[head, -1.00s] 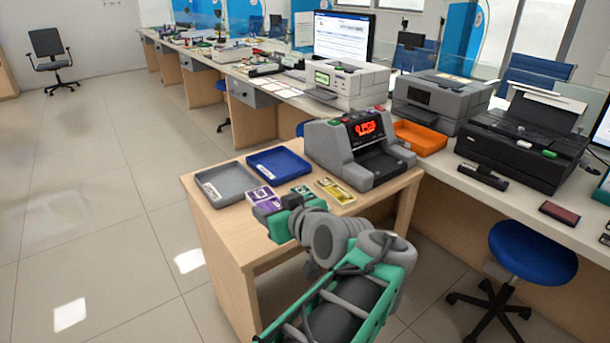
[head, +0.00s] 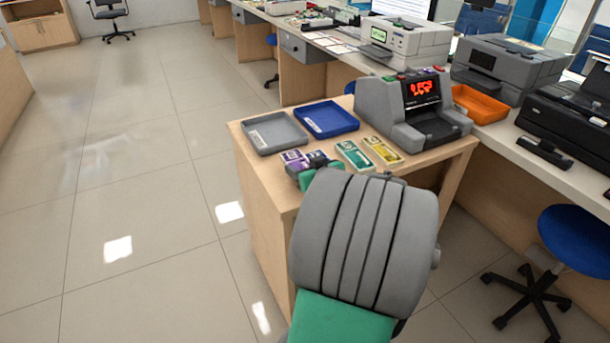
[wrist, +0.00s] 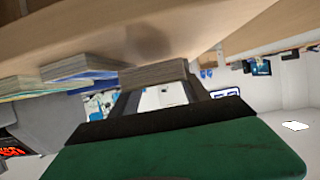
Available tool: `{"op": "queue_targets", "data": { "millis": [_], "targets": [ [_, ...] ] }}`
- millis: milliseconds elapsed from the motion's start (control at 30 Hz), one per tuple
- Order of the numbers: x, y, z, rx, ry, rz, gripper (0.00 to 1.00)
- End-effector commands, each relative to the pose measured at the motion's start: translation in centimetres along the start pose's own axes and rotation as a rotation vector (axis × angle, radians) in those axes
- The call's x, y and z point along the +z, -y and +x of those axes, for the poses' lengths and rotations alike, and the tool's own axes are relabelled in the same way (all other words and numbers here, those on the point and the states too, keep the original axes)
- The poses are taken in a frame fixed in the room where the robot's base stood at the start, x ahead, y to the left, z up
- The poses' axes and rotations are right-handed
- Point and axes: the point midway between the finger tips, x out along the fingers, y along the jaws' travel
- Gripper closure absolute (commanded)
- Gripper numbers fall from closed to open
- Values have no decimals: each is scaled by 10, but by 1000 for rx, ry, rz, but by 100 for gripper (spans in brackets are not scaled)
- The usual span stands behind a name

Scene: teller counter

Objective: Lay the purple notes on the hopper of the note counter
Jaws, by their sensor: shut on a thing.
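The purple notes (head: 293,157) lie at the front left of the small wooden table, partly hidden by my gripper (head: 312,165). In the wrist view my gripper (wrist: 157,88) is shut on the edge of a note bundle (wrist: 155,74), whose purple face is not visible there. The bundle is at the tabletop; I cannot tell whether it is lifted. The note counter (head: 375,112), grey with a red lit display, stands at the table's back right, apart from my gripper. Its hopper is hard to make out at this size.
A green bundle (head: 354,155) and a yellow bundle (head: 383,150) lie between my gripper and the note counter. A grey tray (head: 275,133) and a blue tray (head: 327,119) lie behind. An orange tray (head: 476,103) and printers stand on the long counter.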

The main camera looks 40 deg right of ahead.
Motion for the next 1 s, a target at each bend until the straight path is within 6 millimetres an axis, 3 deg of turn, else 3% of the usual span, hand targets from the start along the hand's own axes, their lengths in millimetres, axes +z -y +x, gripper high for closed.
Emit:
{"op": "queue_targets", "data": {
  "millis": [33,100,467,500,600,867,1000],
  "targets": [
    [13,0,4,0,4,6,89],
    [20,0,7,0,2,3,89],
    [24,0,8,1,0,2,89],
    [23,0,8,1,1,2,43],
    [23,0,8,1,1,3,37],
    [20,0,7,1,1,3,37],
    [18,-2,-9,6,0,4,37]
  ]
}}
